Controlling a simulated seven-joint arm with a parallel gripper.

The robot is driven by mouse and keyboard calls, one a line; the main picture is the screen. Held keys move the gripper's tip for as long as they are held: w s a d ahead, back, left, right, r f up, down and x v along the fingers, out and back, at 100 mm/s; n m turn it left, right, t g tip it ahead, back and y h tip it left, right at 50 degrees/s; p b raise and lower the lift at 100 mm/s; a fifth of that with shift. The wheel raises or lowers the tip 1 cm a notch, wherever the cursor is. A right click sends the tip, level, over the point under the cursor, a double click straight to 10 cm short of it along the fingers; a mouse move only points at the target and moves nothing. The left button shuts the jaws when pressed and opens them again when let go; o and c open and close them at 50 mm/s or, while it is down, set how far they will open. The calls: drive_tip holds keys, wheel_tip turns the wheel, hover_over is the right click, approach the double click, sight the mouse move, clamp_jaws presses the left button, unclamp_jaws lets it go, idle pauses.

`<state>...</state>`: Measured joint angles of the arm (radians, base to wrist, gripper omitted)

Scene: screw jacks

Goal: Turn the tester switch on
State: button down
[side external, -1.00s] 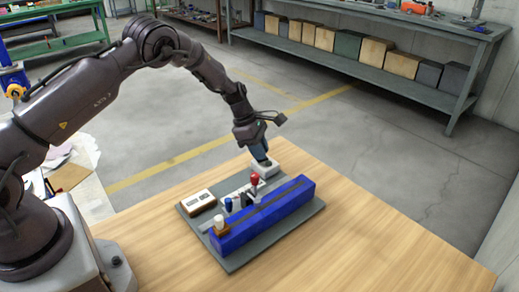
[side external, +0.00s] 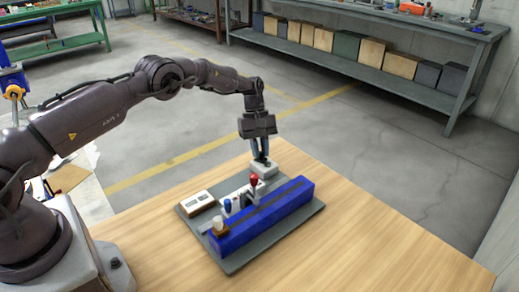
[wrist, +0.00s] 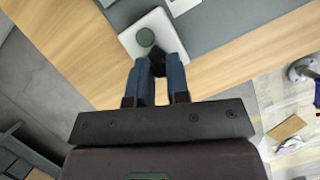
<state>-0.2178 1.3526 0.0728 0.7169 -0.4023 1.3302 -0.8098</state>
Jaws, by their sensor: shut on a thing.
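The tester is a small white box (side external: 267,172) at the far end of the grey board, seen close in the wrist view (wrist: 168,27). A dark round disc (wrist: 146,37) sits on its top, and a short dark switch lever (wrist: 156,50) shows beside it. My gripper (side external: 261,161) points down over the box. In the wrist view its blue fingertips (wrist: 158,57) are closed together on the switch lever. The fingertips hide most of the lever, so I cannot tell which way it leans.
The grey board (side external: 252,252) carries a long blue block (side external: 265,217), a red knob (side external: 254,180), a blue knob (side external: 227,204), a white knob on a brown base (side external: 219,225) and a white panel (side external: 197,202). The wooden table (side external: 370,235) is clear to the right.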

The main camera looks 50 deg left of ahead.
drive_tip(key=shift+w+d+f+m+g+y, duration=0.1)
drive_tip(key=shift+m+g+y, duration=0.2)
drive_tip(key=shift+m, duration=0.85)
drive_tip(key=shift+f+m+g+y, duration=0.15)
drive_tip(key=shift+m+g, duration=0.25)
drive_tip(key=shift+m, duration=0.75)
drive_tip(key=shift+r, duration=0.1)
drive_tip(key=c, duration=1.1)
unclamp_jaws()
drive_tip(key=shift+r, duration=0.1)
